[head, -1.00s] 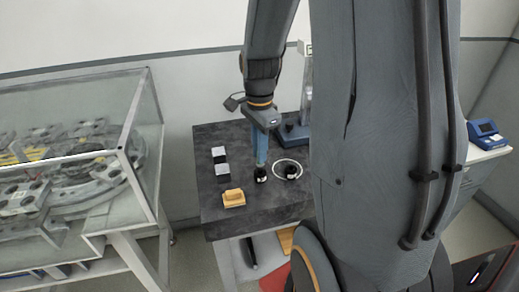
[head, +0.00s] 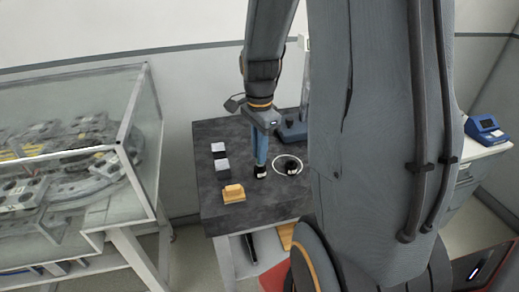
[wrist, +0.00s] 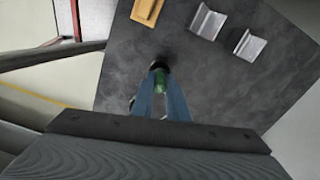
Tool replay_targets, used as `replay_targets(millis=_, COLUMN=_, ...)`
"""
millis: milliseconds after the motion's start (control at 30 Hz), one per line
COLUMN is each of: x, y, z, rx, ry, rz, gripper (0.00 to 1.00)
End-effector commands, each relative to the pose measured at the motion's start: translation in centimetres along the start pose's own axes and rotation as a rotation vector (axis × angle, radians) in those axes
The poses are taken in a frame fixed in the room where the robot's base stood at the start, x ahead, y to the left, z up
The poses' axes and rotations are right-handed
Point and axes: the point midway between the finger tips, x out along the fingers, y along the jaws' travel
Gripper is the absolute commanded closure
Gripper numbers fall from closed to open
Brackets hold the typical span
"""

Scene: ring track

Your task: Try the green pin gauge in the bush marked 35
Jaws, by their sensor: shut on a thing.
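My gripper (head: 261,164) points down over the dark table and its blue fingers are shut on the green pin gauge. In the wrist view the green of the gauge (wrist: 160,83) shows between the fingertips, with a black end beyond them. In the head view a black piece with a white mark (head: 260,172) shows just below the fingertips. I cannot tell whether it touches the table. Another black piece with a white mark (head: 292,168) stands inside a white ring on the table, right of the gripper. I cannot read a number 35 anywhere.
On the dark table (head: 270,205), a yellow block (head: 233,194) and two grey-and-black V-shaped blocks (head: 219,150) (head: 222,165) stand left of the gripper. A glass case (head: 75,150) with a ring track is at left.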

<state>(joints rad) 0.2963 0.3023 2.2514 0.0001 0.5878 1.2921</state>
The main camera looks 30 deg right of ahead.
Motion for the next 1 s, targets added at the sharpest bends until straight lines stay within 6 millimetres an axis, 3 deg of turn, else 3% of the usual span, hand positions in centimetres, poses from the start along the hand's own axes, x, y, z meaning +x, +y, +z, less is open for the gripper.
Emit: replay_targets(millis=1000, x=1.2, y=0.0, z=0.0, rx=0.0, ry=0.0, rz=0.0, gripper=1.0)
